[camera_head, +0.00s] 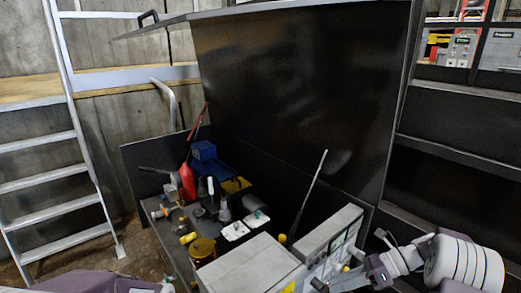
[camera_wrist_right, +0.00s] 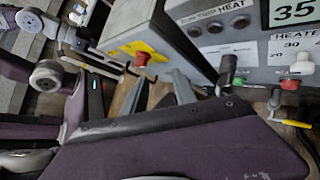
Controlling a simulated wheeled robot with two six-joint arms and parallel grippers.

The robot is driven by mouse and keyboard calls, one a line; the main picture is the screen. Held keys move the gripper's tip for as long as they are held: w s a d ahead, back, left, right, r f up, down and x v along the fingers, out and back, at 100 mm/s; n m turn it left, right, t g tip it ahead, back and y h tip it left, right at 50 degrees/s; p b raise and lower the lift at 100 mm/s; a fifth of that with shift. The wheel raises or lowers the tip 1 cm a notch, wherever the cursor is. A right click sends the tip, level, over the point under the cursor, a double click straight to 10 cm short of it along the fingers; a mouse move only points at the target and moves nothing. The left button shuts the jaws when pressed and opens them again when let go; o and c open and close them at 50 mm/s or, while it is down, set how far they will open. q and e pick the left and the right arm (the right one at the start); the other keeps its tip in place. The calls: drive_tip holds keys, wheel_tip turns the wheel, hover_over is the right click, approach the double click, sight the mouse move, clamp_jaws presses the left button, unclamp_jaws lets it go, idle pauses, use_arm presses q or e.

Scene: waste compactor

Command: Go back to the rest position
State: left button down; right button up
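My right gripper (camera_head: 345,278) is at the lower right of the head view, beside the grey control box (camera_head: 330,236). In the right wrist view, its two grey fingers (camera_wrist_right: 158,94) stand apart with nothing seen between them.
A black bin with a tall back panel (camera_head: 300,85) fills the middle. A metal ladder (camera_head: 85,150) stands left. Dark shelves (camera_head: 450,125) stand right.

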drive_tip(key=s+a+n+g+h, duration=0.3)
drive_tip(key=s+a+n+h, duration=0.3)
drive_tip(key=s+a+n, duration=0.45)
drive_tip(key=s+d+f+n+t+h, duration=0.2)
drive_tip(key=s+d+f+n+h, duration=0.35)
drive_tip(key=n, duration=0.55)
wheel_tip(320, 180, up, 17)
drive_tip(key=w+n+t+p, duration=0.1)
drive_tip(key=n+p, duration=0.3)
drive_tip(key=p, duration=1.2)
drive_tip(key=shift+w+d+t+p, duration=0.3)
drive_tip(key=shift+w+d+t, duration=0.05)
drive_tip(key=shift+w+t, duration=0.1)
